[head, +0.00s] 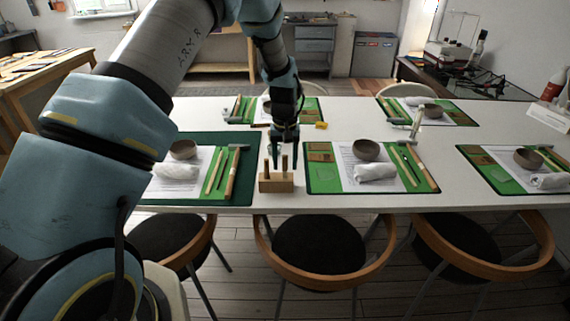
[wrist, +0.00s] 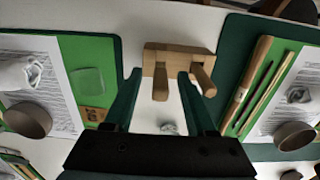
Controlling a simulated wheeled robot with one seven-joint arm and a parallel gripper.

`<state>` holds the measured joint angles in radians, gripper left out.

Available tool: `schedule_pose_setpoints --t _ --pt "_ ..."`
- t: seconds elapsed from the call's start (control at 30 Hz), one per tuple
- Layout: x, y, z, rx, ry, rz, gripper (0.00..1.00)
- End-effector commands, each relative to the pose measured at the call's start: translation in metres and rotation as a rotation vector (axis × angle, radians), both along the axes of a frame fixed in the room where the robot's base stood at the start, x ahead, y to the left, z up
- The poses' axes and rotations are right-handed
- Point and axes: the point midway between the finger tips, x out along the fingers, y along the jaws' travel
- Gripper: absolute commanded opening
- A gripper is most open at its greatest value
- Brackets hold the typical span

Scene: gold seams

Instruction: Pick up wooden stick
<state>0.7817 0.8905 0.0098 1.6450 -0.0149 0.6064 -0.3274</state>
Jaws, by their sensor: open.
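A small wooden block (head: 276,186) stands near the front edge of the white table, with two upright wooden sticks in it. The left stick (head: 266,168) and the right stick (head: 285,164) show in the head view. In the wrist view the block (wrist: 180,52) is at top centre. One stick (wrist: 160,84) shows between my fingers and the other (wrist: 204,82) just right of them. My gripper (head: 285,158) points down above the block, open and empty; it also shows in the wrist view (wrist: 160,75). I cannot tell whether a finger touches a stick.
Green mats flank the block, one on the left (head: 243,188) and one on the right (head: 325,182), with bowls, rolled white cloths and tools. Chairs (head: 322,240) stand along the table's front edge. Bare white table (head: 290,203) surrounds the block.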

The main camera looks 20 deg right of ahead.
Motion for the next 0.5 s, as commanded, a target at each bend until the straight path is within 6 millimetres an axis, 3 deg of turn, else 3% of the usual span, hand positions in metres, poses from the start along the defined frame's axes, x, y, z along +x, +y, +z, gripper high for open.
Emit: schedule_pose_setpoints --t 0.17,0.5 --pt "0.0002 0.0000 -0.0002 0.000 -0.001 0.000 0.54" --pt "0.0002 0.0000 0.0001 0.000 0.000 0.000 0.16"
